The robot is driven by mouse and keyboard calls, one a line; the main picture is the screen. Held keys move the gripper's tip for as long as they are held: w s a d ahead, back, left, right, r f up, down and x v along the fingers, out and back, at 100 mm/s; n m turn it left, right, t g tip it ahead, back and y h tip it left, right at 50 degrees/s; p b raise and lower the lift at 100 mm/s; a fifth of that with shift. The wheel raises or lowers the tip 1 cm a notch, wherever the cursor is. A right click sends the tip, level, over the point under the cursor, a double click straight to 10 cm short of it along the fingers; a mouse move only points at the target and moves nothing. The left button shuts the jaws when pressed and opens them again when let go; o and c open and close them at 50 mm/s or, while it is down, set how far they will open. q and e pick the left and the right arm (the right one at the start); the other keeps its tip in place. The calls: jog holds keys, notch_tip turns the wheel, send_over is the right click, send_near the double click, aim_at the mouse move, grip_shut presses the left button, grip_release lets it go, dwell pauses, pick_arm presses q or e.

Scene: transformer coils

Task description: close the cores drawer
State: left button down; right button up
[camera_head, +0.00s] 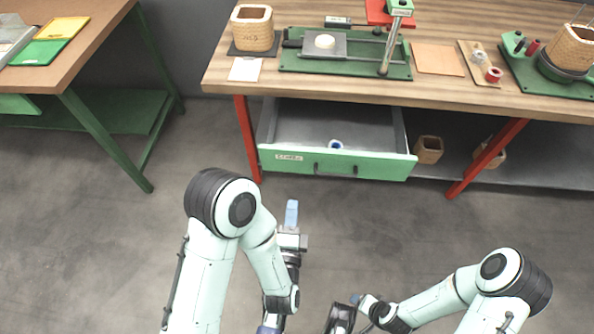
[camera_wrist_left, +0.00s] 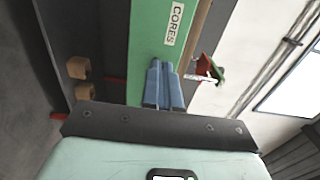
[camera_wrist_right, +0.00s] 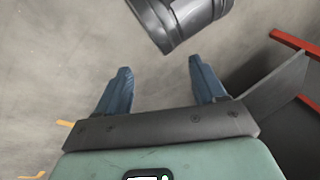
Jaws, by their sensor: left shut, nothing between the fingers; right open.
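The cores drawer (camera_head: 385,165) under the wooden bench is pulled out. Its green front carries a white label and a dark bar handle (camera_head: 335,170). A small blue and white round item (camera_head: 336,145) lies inside. In the left wrist view the green front (camera_wrist_left: 146,50) shows with its CORES label (camera_wrist_left: 174,24). My left gripper (camera_head: 291,206) is shut and empty, in front of the drawer's left part; its blue fingers (camera_wrist_left: 163,66) point toward the green front in the left wrist view. I cannot tell whether they touch. My right gripper (camera_wrist_right: 160,64) is open and empty, low and away from the drawer.
The bench top (camera_head: 440,88) holds a wound coil (camera_head: 254,28), a green press fixture (camera_head: 345,68) and a winding stand (camera_head: 566,55). Another table stands at left. The floor (camera_head: 130,240) before the drawer is clear.

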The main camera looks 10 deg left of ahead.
aim_at(297, 161)
pick_arm(q)
jog(key=w, duration=0.3)
jog(key=w+a+b, duration=0.1)
jog(key=w, duration=0.6)
jog(key=shift+w+a+r, duration=0.15)
jog(key=shift+w+a, duration=0.15)
jog(key=shift+a, duration=0.1)
jog(key=shift+w, duration=0.65)
pick_arm(e)
jog(key=shift+w+d+f+t, duration=0.15)
jog(key=shift+w+d+f, duration=0.2)
jog(key=shift+w+f, duration=0.2)
jog(key=shift+w+d+f+t, duration=0.15)
jog(key=shift+w+d+f, duration=0.25)
jog(key=shift+f, duration=0.2)
